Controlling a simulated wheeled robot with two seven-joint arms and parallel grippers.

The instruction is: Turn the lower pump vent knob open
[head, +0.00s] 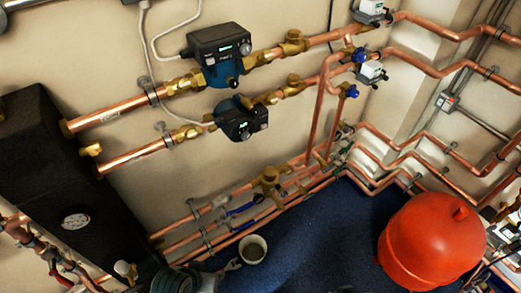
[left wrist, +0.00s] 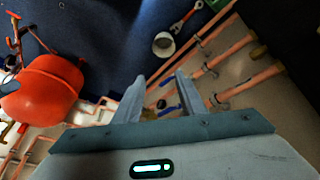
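The lower pump (head: 238,118) is a dark blue and black unit on the lower of two copper pipes on the wall in the head view.
A similar upper pump (head: 220,52) sits just above the lower one. A black cabinet (head: 45,160) stands at left and a red tank (head: 432,240) at lower right. A white bucket (head: 252,249) stands on the blue floor (head: 320,240) below the low pipes.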

